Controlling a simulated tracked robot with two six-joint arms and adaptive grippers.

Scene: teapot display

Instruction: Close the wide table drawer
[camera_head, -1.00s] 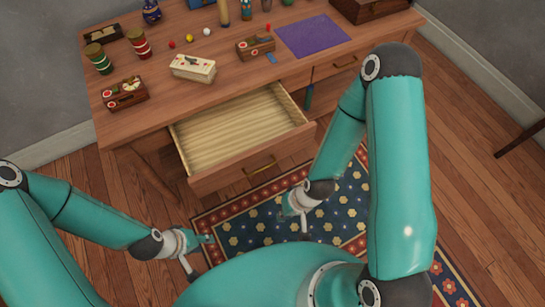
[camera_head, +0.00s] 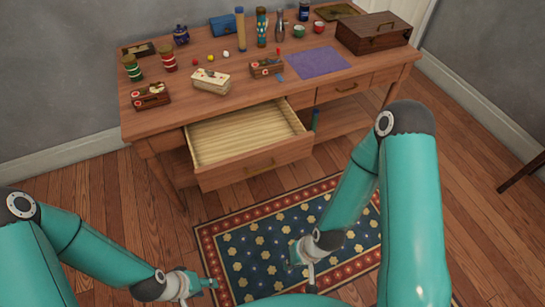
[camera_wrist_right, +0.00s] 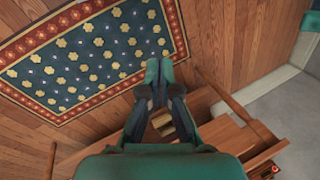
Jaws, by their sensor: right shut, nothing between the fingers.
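The wide table drawer (camera_head: 252,164) is pulled open from the wooden desk (camera_head: 225,106) in the head view.
A patterned rug (camera_head: 270,250) lies on the wooden floor before the desk. The desktop holds a white box (camera_head: 210,80), a purple mat (camera_head: 318,62), a wooden chest (camera_head: 374,33), jars and bottles. A smaller drawer (camera_head: 344,88) at right is closed.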

